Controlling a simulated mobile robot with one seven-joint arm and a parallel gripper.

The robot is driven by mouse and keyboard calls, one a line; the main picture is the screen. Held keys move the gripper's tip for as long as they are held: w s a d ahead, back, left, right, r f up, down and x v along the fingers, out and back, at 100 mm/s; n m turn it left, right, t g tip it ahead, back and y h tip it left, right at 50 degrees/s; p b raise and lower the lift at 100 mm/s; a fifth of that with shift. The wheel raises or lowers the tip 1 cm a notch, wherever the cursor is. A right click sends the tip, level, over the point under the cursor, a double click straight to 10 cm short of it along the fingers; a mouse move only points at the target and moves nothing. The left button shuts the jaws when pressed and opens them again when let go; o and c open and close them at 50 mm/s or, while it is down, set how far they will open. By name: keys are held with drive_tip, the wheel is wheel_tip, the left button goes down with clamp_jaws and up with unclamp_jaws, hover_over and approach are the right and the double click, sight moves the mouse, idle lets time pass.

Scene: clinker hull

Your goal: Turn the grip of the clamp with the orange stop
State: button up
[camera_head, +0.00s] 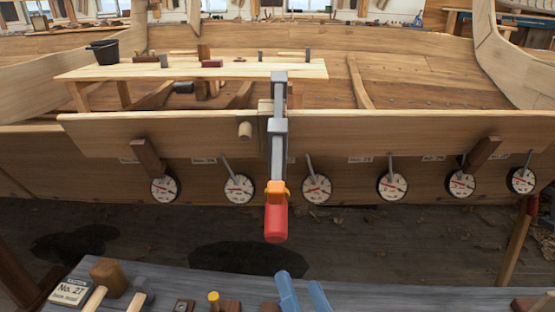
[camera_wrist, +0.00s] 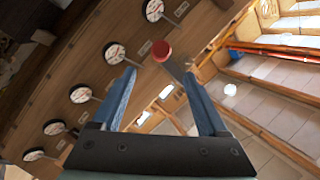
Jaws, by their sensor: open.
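The clamp has a grey bar (camera_head: 278,130), an orange stop (camera_head: 277,188) and a red grip (camera_head: 276,222) below the stop. It hangs upright on the hull plank near the middle of the head view. In the wrist view the red grip (camera_wrist: 161,49) shows nearly end-on, beyond and between my fingertips; the orange stop cannot be made out there. My gripper (camera_head: 301,279) shows as two blue fingers at the bottom of the head view, below the grip and slightly right. In the wrist view my gripper (camera_wrist: 158,76) is open, empty and apart from the grip.
Several round dials (camera_head: 317,188) with pointers line the plank on both sides of the clamp. A grey bench (camera_head: 390,298) with mallets and small blocks lies in front. A plank table (camera_head: 190,72) stands behind.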

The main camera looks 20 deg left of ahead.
sight(276, 239)
drive_tip(key=w+a+n+h+p, duration=0.1)
drive_tip(key=w+a+p, duration=0.1)
drive_tip(key=w+p, duration=0.1)
drive_tip(key=w+a+n+h+p, duration=0.2)
drive_tip(key=w+a+p, duration=0.1)
drive_tip(key=p, duration=0.1)
drive_tip(key=w+a+r+n+t+h+p, duration=0.1)
drive_tip(key=w+a+n+h+p, duration=0.1)
drive_tip(key=w+a+p, duration=0.1)
drive_tip(key=shift+w+p, duration=0.35)
drive_tip(key=shift+p, duration=0.5)
clamp_jaws()
drive_tip(key=shift+f+b, duration=0.1)
drive_tip(key=shift+b, duration=0.4)
